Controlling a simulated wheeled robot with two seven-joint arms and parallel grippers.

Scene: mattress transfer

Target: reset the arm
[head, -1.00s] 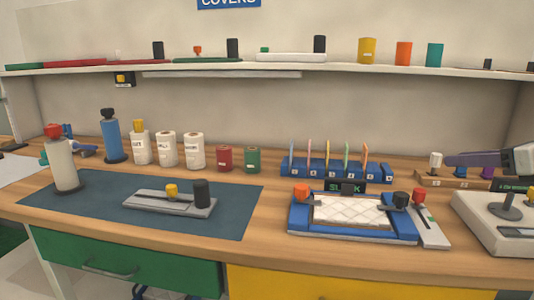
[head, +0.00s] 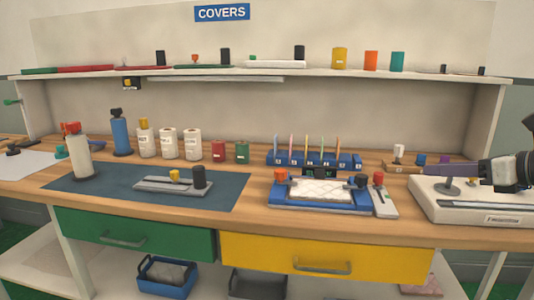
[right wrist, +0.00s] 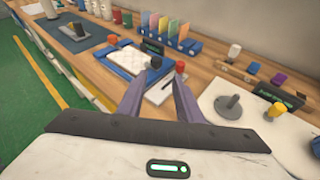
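My right gripper (head: 428,169) comes in from the right in the head view, with purple fingers above the bench. In the right wrist view its two fingers (right wrist: 157,82) stand apart with nothing between them, so it is open and empty. My left gripper is not in view. A white quilted mattress pad (head: 320,190) lies in the blue tray (head: 290,205) on the bench. The pad (right wrist: 122,57) shows beyond the fingertips in the right wrist view, apart from them.
A white device with a grey knob (head: 450,189) stands close below my right gripper. A blue rack (head: 345,160) with coloured cards is behind the tray. A blue mat (head: 100,190), bottles and jars fill the left. Drawers and a lower shelf are below; green floor shows in the wrist view.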

